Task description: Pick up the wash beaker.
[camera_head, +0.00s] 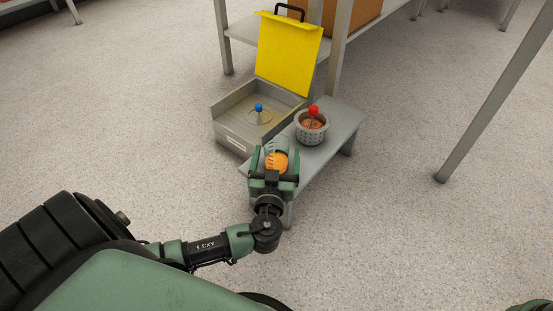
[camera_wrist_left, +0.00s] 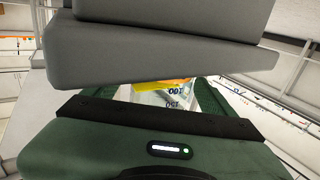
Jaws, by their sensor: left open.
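A clear beaker with orange contents (camera_head: 276,161) is at the near end of a low grey bench (camera_head: 345,122). My left gripper (camera_head: 275,158) is open, with its fingers on either side of the beaker. In the left wrist view the beaker (camera_wrist_left: 165,94) shows printed volume marks and a yellow-orange band between the green fingers. Part of it is hidden behind the gripper body and the grey bench edge. I cannot tell whether the fingers touch it. My right gripper is not in view.
A perforated grey pot (camera_head: 311,131) with brown contents and a red knob stands farther along the bench. Left of the bench is an open grey box (camera_head: 232,135) with a yellow lid (camera_head: 288,55) and a blue-knobbed item (camera_head: 259,112) inside.

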